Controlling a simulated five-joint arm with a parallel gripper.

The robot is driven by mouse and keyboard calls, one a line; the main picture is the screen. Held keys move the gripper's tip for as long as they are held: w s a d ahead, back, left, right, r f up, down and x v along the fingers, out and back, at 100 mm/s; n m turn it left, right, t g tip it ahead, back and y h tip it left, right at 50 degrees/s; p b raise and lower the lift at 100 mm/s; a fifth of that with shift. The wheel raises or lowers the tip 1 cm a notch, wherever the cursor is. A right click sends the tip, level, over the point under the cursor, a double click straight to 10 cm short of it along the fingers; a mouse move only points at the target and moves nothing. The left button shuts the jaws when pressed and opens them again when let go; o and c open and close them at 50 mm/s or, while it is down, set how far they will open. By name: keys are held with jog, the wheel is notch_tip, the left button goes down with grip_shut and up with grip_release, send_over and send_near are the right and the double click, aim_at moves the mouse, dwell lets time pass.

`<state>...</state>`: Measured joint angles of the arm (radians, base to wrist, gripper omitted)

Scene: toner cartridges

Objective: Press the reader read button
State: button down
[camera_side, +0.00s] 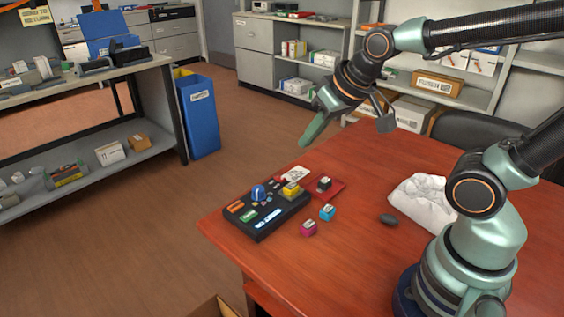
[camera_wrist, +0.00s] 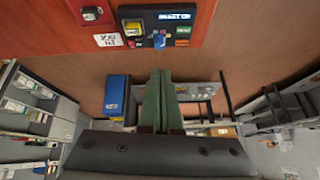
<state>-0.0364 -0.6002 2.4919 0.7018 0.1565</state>
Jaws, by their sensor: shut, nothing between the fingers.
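The black reader box (camera_side: 266,216) lies near the left edge of the red table, with a blue dome (camera_side: 258,192), small buttons and orange, green and blue labels on top. A yellow cartridge (camera_side: 291,190) sits at its far right end. In the wrist view the reader (camera_wrist: 180,20) is at the top, with the blue dome (camera_wrist: 159,41) towards its lower edge. My gripper (camera_side: 304,143) is shut and empty, raised above and beyond the reader, apart from it. In the wrist view its green fingers (camera_wrist: 159,74) point up towards the reader. I cannot tell which control is the read button.
A red pad (camera_side: 333,195) with a black cartridge (camera_side: 324,184) lies right of the reader, beside a white marked card (camera_side: 296,174). Cyan (camera_side: 327,213) and magenta (camera_side: 309,229) cartridges stand in front. A dark lump (camera_side: 389,219) and white crumpled bag (camera_side: 423,193) lie farther right.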

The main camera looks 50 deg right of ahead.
aim_at(249, 216)
jog(key=w+a+f+m+t+y, duration=0.1)
jog(key=w+a+f+m+t, duration=0.1)
jog(key=w+a+f+m, duration=0.4)
jog(key=shift+w+a+f+t+y, duration=0.35)
jog(key=shift+w+a+f, duration=0.3)
jog(key=shift+w+f, duration=1.35)
jog(key=shift+f, duration=4.25)
jog(key=shift+f, duration=0.15)
jog(key=shift+d+f, duration=0.1)
jog(key=shift+f, duration=0.2)
jog(key=shift+f, duration=0.4)
jog(key=shift+r, duration=0.85)
